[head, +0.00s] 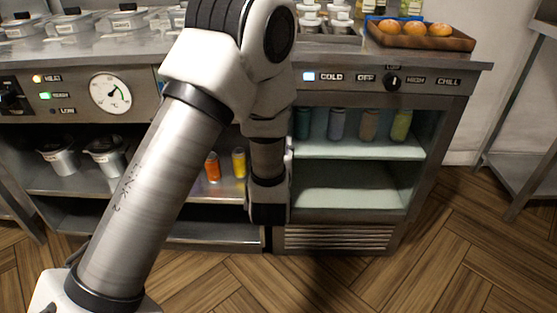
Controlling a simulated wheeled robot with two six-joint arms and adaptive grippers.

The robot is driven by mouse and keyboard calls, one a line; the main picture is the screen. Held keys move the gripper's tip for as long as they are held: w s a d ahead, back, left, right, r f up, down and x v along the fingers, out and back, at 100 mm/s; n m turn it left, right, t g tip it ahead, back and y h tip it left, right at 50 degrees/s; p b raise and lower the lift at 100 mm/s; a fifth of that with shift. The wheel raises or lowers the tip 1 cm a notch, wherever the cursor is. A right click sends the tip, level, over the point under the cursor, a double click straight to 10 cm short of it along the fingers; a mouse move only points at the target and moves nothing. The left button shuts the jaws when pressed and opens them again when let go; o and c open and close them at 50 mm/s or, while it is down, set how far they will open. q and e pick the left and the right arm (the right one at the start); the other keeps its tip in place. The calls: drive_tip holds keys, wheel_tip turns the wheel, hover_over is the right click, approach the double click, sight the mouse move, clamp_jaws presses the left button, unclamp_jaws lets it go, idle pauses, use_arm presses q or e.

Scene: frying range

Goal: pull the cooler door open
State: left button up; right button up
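The cooler (405,225) is the right part of the counter, below the COLD and CHILL labels. Its pale green interior shows with a shelf (350,150) and several cans, seemingly through a clear door front; I cannot tell for certain whether the door is shut or ajar. A thin light vertical strip (290,165), perhaps the handle, runs along its left edge. My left arm reaches up from the lower left and bends down in front of that edge. My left gripper (268,208) is at its dark lower end, right beside the strip; its fingers are hidden. My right gripper is out of view.
Open shelves left of the cooler hold metal pots (105,155) and orange and yellow bottles (239,163). A tray of buns (420,45) and several containers stand on the counter. A metal rack (515,165) is at right. The wooden floor (430,270) before the cooler is clear.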

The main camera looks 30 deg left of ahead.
use_arm(q)
drive_tip(key=w+a+r+y+b, duration=0.1)
drive_tip(key=w+a, duration=0.3)
drive_tip(key=w, duration=0.3)
drive_tip(key=shift+a+r+n, duration=0.2)
drive_tip(key=shift+a+n, duration=0.1)
drive_tip(key=shift+s, duration=0.1)
clamp_jaws()
